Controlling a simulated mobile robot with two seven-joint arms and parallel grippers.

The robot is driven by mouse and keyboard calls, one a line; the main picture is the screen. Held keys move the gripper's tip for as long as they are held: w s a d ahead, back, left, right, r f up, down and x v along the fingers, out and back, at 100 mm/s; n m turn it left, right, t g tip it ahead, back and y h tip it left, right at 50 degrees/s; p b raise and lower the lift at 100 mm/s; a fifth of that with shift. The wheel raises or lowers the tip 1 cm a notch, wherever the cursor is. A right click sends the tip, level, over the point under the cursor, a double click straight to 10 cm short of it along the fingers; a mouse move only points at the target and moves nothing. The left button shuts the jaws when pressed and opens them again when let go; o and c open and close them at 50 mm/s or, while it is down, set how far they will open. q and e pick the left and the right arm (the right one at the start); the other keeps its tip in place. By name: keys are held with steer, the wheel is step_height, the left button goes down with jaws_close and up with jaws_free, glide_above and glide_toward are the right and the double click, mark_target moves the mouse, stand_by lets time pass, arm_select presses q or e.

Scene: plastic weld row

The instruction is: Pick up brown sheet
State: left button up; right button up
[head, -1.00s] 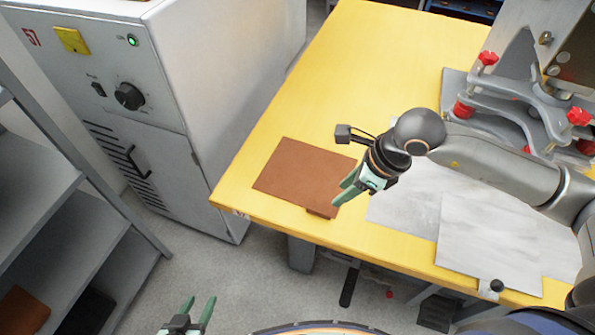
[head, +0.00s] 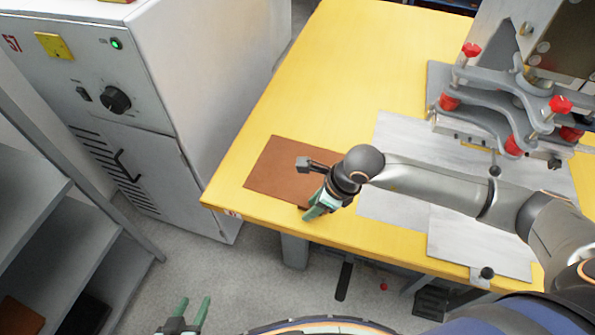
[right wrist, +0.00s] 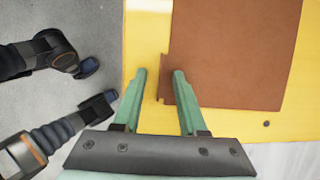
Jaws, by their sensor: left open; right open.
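The brown sheet (head: 285,170) lies flat on the yellow table (head: 345,65) near its front left corner. It also shows in the right wrist view (right wrist: 230,50), with a small tab at its edge. My right gripper (head: 308,214) is open at the sheet's front edge and covers part of it in the head view. In the right wrist view the fingers (right wrist: 160,75) are apart, one beside the sheet over the yellow top and the other at the tab. Whether they touch it I cannot tell. My left gripper (head: 193,304) is open and empty, low in front of the table.
Grey metal sheets (head: 475,240) lie on the table to the right. A machine with red knobs (head: 510,100) stands at the back right. A grey cabinet (head: 110,110) stands left of the table, and a grey shelf (head: 35,215) is at far left.

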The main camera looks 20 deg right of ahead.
steer(key=shift+c, duration=0.2)
jaws_close()
stand_by(1.1)
